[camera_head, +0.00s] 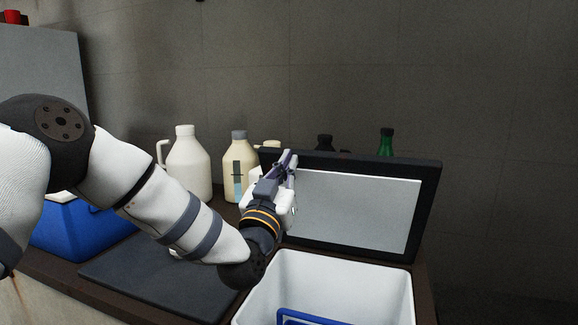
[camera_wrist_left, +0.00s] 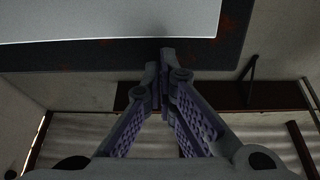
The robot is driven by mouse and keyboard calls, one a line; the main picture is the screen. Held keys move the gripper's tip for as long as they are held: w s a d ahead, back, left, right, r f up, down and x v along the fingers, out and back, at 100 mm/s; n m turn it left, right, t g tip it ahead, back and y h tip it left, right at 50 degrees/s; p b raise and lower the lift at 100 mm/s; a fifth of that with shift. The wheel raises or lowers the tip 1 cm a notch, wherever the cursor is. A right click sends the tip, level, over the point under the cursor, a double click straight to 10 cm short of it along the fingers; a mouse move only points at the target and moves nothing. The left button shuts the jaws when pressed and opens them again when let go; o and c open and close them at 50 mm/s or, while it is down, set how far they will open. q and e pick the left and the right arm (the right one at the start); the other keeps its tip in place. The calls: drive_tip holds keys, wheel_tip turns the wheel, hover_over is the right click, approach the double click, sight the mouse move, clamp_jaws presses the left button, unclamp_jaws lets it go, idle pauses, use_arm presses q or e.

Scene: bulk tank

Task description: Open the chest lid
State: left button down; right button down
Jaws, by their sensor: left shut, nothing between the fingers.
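The chest is a white-lined box (camera_head: 325,277) at the lower right of the head view, with a blue handle-like piece (camera_head: 305,318) inside it. Its lid (camera_head: 355,210), dark-framed with a pale inner panel, stands raised and nearly upright behind the opening. My left gripper (camera_head: 289,156) is at the lid's upper left edge, fingers pointing up. In the left wrist view the closed fingertips (camera_wrist_left: 166,55) meet close to the lid's dark rim (camera_wrist_left: 120,52), with nothing between them. Whether they touch the rim is unclear. My right gripper is not seen.
A white jug (camera_head: 188,165), a cream bottle (camera_head: 238,160) and a green bottle (camera_head: 386,143) stand behind the chest and lid. A blue box (camera_head: 75,228) and a dark flat panel (camera_head: 150,275) lie to the left. A grey wall closes off the back.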

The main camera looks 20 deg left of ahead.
sight(296, 150)
use_arm(q)
drive_tip(key=shift+w, duration=0.1)
